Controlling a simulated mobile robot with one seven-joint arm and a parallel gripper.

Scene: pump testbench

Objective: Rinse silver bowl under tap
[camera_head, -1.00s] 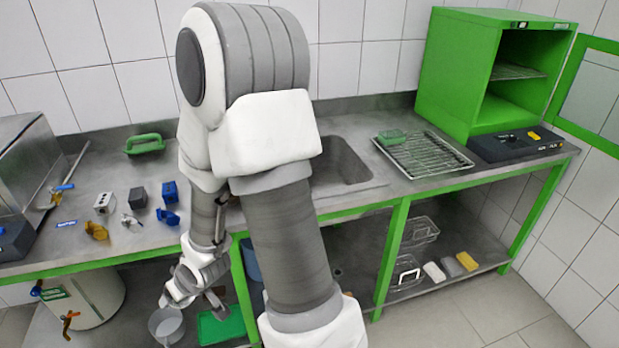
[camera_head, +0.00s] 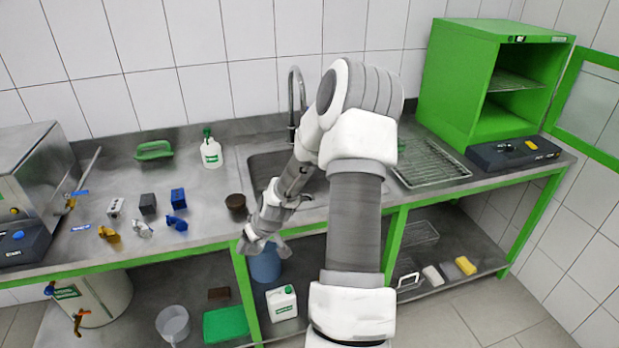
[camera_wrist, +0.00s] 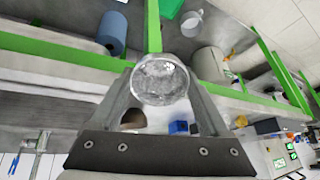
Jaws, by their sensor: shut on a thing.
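My gripper (camera_head: 265,250) is in front of the counter's front edge, left of and nearer than the sink. In the wrist view it is shut on the silver bowl (camera_wrist: 160,80), a round, shiny, glass-like metallic vessel held between the fingertips (camera_wrist: 160,95). In the head view I cannot make out the bowl; my gripper hides it. The sink (camera_head: 262,172) is partly covered by my arm. The tap (camera_head: 293,100), a tall curved metal spout, stands behind the sink and also shows at the left of the wrist view (camera_wrist: 30,150).
A white bottle (camera_head: 211,152) stands left of the sink. A wire rack (camera_head: 430,163) lies right of it.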

